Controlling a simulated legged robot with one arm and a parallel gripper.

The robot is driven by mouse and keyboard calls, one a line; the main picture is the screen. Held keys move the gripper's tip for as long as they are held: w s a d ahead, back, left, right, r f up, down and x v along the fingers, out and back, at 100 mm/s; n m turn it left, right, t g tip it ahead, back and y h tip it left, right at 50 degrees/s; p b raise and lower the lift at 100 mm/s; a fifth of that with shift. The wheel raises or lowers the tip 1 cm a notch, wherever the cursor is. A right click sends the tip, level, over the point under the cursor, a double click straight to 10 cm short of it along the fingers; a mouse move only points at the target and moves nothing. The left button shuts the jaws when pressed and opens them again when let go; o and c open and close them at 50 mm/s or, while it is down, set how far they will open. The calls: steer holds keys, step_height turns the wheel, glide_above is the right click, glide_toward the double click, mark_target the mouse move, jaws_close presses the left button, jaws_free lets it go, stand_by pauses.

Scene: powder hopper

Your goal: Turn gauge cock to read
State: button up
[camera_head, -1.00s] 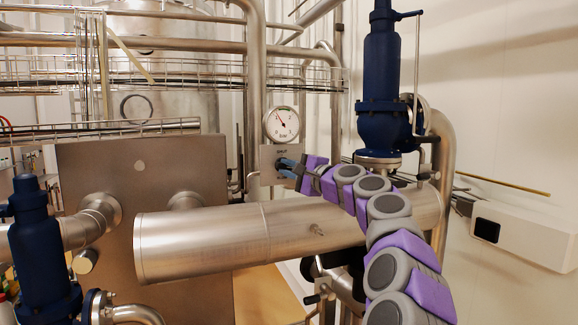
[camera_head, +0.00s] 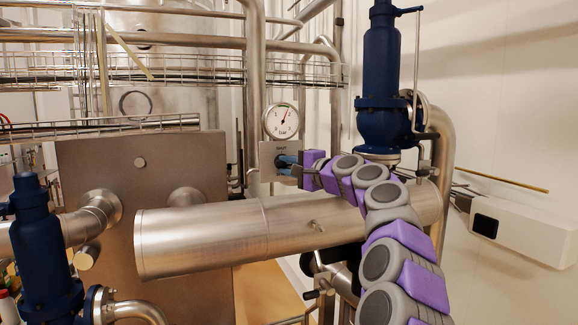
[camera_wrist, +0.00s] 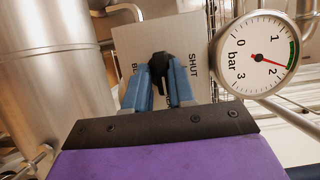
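The pressure gauge (camera_head: 281,122) is a round white dial marked in bar above a grey plate (camera_head: 266,158). In the wrist view, the gauge (camera_wrist: 258,55) appears turned on its side. Its red needle points close to 2, near the end of the green band. The black handle of the gauge cock (camera_wrist: 161,66) is in front of the plate, beside the word SHUT; other lettering is partly hidden. My gripper (camera_wrist: 162,76) has its blue fingers closed on either side of this handle. In the head view, my gripper (camera_head: 286,163) is at the plate, with the handle mostly hidden.
A large horizontal steel pipe (camera_head: 200,240) runs below the plate. A blue valve (camera_head: 383,80) stands to the right, close above my arm. Another blue valve (camera_head: 42,240) is at the lower left. A vertical pipe (camera_head: 255,60) stands beside the gauge.

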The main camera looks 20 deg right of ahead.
steer(key=o, duration=0.4)
steer(key=shift+f, duration=0.1)
steer(key=b+v, duration=0.2)
steer(key=v, duration=1.5)
steer(key=shift+s+f+b, duration=0.1)
steer(key=shift+b, duration=0.2)
